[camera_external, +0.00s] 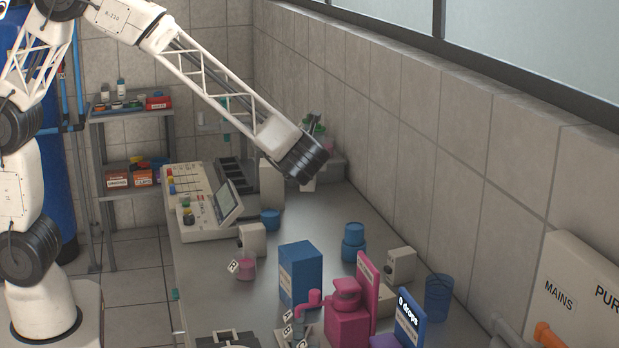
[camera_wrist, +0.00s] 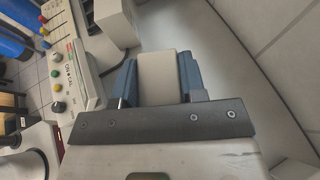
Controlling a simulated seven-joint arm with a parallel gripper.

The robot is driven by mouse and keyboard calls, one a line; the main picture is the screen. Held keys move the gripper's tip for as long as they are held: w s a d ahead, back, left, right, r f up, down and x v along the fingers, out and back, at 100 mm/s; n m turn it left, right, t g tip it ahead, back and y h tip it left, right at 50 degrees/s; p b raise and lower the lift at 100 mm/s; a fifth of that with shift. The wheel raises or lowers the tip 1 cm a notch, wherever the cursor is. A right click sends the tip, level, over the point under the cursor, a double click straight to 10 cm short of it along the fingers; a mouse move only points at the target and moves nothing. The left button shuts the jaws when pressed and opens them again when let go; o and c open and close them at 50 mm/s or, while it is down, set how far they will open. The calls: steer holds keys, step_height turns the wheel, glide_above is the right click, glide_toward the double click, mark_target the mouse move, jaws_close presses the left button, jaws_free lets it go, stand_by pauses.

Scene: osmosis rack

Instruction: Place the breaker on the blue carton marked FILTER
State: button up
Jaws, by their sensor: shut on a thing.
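My gripper (camera_wrist: 157,78) is shut on a pale block, the breaker (camera_wrist: 158,66), which sits between the two blue fingers in the wrist view. In the external view the black wrist joint hides most of the gripper, and only a small pale piece of the breaker (camera_external: 308,187) shows below it. The held breaker is in the air over the far part of the bench. The blue carton (camera_external: 301,274) stands upright on the middle of the bench, nearer the camera than my gripper. A pale label is on its left face, too small to read. Its top is bare.
A control console (camera_external: 197,204) stands at the bench's left edge. Pale boxes (camera_external: 252,240) (camera_external: 400,265), a blue jar (camera_external: 353,242), a pink machine (camera_external: 347,313) and a blue cup (camera_external: 438,297) stand around the carton. The tiled wall (camera_external: 430,160) bounds the right side.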

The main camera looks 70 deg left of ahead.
steer(key=s+d+r+m+t+h, duration=0.1)
steer(key=s+d+m+t, duration=0.1)
steer(key=s+d, duration=0.8)
steer(key=s+d+r+m+t+h, duration=0.1)
steer(key=s+d+m+t+h, duration=0.1)
steer(key=s+d, duration=0.7)
steer(key=shift+s+d+r+m+t, duration=0.35)
steer(key=shift+s+m+t, duration=0.05)
steer(key=shift+s, duration=2.1)
glide_above(300, 250)
steer(key=shift+d+f, duration=0.1)
steer(key=shift+f, duration=0.7)
steer(key=shift+f, duration=1.7)
steer(key=shift+f, duration=0.2)
